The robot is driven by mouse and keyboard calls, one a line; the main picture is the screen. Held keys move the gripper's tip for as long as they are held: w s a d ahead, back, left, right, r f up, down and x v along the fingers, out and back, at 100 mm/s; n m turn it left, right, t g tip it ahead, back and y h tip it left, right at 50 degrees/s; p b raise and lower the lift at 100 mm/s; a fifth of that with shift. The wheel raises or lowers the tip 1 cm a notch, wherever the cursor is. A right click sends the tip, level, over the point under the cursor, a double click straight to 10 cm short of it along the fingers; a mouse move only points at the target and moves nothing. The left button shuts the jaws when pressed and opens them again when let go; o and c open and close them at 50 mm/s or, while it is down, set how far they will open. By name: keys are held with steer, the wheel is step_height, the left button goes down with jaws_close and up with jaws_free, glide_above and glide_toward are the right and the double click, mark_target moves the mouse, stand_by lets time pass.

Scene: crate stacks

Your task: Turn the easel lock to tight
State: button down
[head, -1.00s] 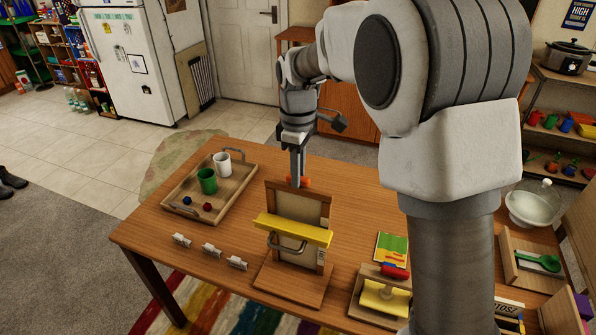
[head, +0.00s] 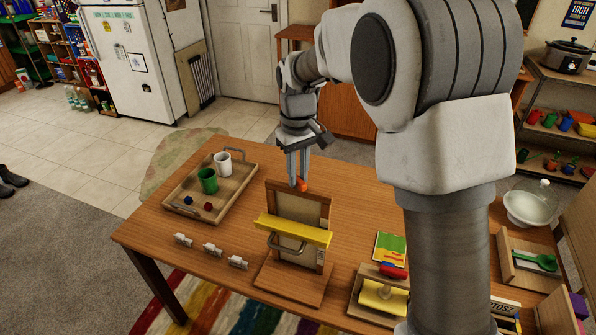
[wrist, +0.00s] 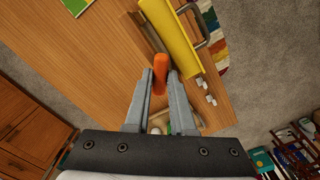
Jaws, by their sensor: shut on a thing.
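The wooden easel (head: 297,271) stands on the table, with a yellow bar (head: 293,230) and a metal handle across its front. The orange easel lock (head: 302,186) is at the easel's top rear edge; the easel hides part of it in the head view. In the wrist view the orange lock (wrist: 160,72) lies between the fingertips, elongated and slightly tilted. My gripper (head: 297,182) points down behind the easel's top and is shut on the lock. Its two fingers (wrist: 160,80) flank the lock in the wrist view. Finger contact is hard to see.
A wooden tray (head: 183,200) with a green cup (head: 208,181) and a white cup (head: 223,163) is left of the easel. Several white clips (head: 212,249) lie front left. A small stand with a yellow block (head: 383,297) is at right. The table behind the easel is mostly clear.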

mark_target(298, 179)
steer(key=m, duration=0.5)
steer(key=shift+m+p, duration=0.3)
steer(key=shift+p, duration=0.1)
steer(key=shift+m+p, duration=0.3)
steer(key=shift+m, duration=1.9)
steer(key=c, duration=0.8)
jaws_free()
steer(key=shift+o, duration=0.2)
step_height(298, 179, up, 17)
steer(key=shift+r, duration=0.2)
